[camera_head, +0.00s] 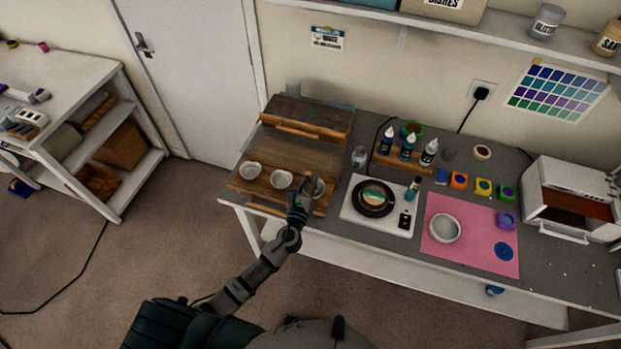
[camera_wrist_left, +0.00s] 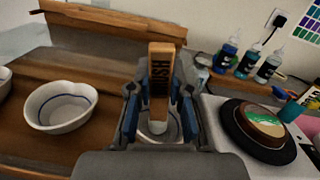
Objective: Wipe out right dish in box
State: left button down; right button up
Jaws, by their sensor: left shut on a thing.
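A wooden box (camera_head: 298,155) stands open at the left end of the workbench, its raised part at the back. Three white dishes sit in a row near its front: the left dish (camera_head: 250,171), the middle dish (camera_head: 281,180) and the right dish (camera_head: 319,188), partly hidden by my gripper. My left gripper (camera_head: 301,197) is at the right dish. In the wrist view my left gripper (camera_wrist_left: 160,105) is shut on a wooden brush (camera_wrist_left: 161,75) with dark lettering ending in "USH". My right gripper is not in view.
Right of the box is a white hotplate (camera_head: 352,212) with a dark round pan (camera_head: 361,204). A pink mat (camera_head: 470,257) holds a bowl (camera_head: 444,228). Bottles (camera_head: 408,147) stand in a wooden rack behind. A glass jar (camera_head: 359,156) stands near the box's right side.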

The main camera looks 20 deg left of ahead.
pick_arm(q)
notch_tip(320, 180, up, 6)
jog(key=p, duration=0.5)
jog(key=shift+f, duration=0.2)
jog(key=shift+r, duration=0.7)
